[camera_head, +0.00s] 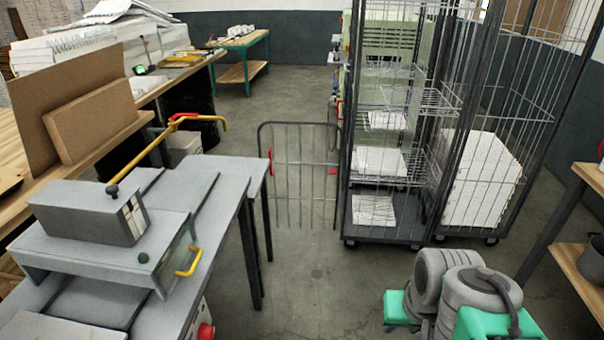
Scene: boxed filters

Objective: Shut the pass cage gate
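A low gate of dark grey tube with thin vertical bars (303,185) stands upright in the middle of the view, between the grey machine bench and the tall wire cage. It has a rounded top and a red piece on its left post and another near its right side. Its right side is close to the left post of the wire cage (349,120); I cannot tell whether it is joined there or latched. The cage has wire shelves with white boxes, and its front looks open. My gripper is not in view.
A grey machine bench (205,215) with a yellow and red lever (190,122) stands at the left. Grey rollers on a green base (450,295) are at the lower right. A second cage holds a white stack (482,180). The floor (315,280) before the gate is clear.

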